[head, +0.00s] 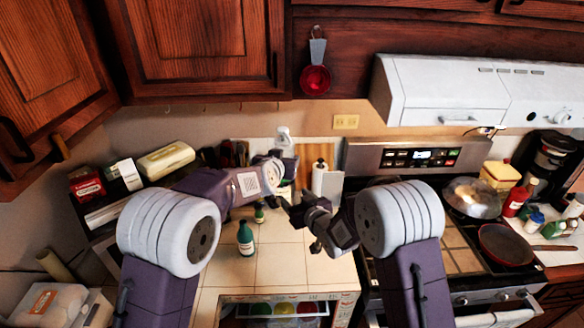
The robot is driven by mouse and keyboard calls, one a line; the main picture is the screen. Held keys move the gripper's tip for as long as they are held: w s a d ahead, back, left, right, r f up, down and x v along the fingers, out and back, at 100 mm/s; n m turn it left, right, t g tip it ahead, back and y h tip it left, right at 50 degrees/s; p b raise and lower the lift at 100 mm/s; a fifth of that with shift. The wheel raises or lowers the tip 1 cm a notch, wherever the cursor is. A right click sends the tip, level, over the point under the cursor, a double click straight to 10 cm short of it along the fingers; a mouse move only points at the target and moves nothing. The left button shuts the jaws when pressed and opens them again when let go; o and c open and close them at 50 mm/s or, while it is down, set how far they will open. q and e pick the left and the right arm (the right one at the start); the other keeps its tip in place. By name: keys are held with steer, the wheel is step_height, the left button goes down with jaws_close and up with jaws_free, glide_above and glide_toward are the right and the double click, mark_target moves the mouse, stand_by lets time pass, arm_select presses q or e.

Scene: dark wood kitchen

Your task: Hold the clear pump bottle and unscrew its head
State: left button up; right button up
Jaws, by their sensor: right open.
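My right gripper (297,205) is open, above the tiled counter and pointing left and away. My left gripper (288,166) is farther back and slightly left of it; it is small and dark, and I cannot tell its jaws. A pale upright container with a dark top (319,178) stands at the back of the counter, just right of my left gripper. I cannot tell whether it is the clear pump bottle. No clear pump bottle shows plainly; the area around both grippers is partly hidden by my arms.
A dark green bottle (245,239) and a smaller green bottle (259,213) stand on the tiled counter (280,262). The stove with a pan (505,245) and a lidded pot (471,197) is to the right. Boxes (86,185) crowd the left. The counter's front middle is clear.

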arm_select(q)
step_height(320, 180, up, 2)
steer(key=shift+r+p, duration=0.1)
steer(key=shift+p, duration=0.4)
arm_select(e)
step_height(320, 180, up, 5)
arm_select(q)
steer(key=shift+w+f, duration=0.2)
steer(key=shift+w, duration=0.15)
steer(key=shift+r+p, duration=0.35)
steer(key=shift+r, duration=0.1)
arm_select(e)
steer(key=x, duration=0.7)
steer(key=shift+a, duration=0.25)
steer(key=shift+w+a+f, duration=0.15)
steer(key=shift+w, duration=0.25)
arm_select(q)
steer(key=shift+s+r, duration=0.1)
steer(key=shift+s, duration=0.05)
arm_select(e)
steer(key=shift+s, duration=0.15)
jaws_close()
